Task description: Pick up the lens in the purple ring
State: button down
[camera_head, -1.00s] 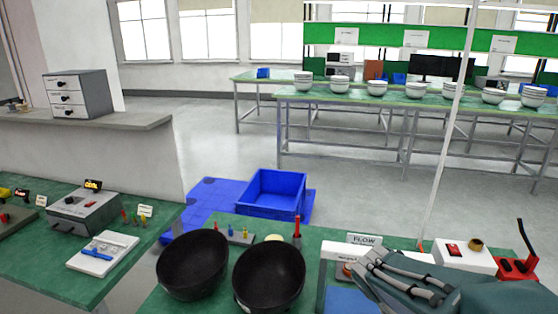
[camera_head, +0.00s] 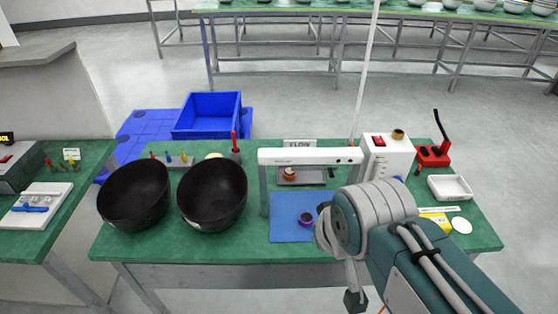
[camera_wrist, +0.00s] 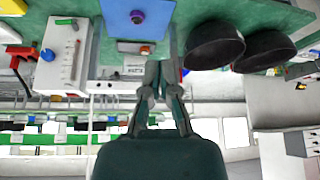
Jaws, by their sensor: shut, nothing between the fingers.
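A small lens in a purple ring (camera_head: 306,218) lies on a blue mat (camera_head: 285,231) on the green bench, in front of a white frame. It also shows in the wrist view (camera_wrist: 137,17), near the top edge. My gripper (camera_head: 355,300) hangs at the front edge of the bench in the head view, right of and nearer than the ring. In the wrist view my gripper (camera_wrist: 160,68) has its fingers together with nothing between them. The ring is apart from the fingers.
A white bridge-like frame (camera_head: 310,156) stands over the back of the mat, with an orange-ringed piece (camera_head: 290,174) on a grey plate behind it. Two black bowls (camera_head: 212,195) stand left. A white box unit (camera_head: 388,157) and a red lever press (camera_head: 433,155) stand at the back right.

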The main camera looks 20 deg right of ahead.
aim_at(306, 219)
jog(key=i+j+z, duration=0.2)
jog(key=j+z, duration=0.15)
jog(key=j, duration=0.15)
jog(key=i+j+z, duration=0.1)
jog(key=j+z, duration=0.65)
jog(key=j, duration=0.3)
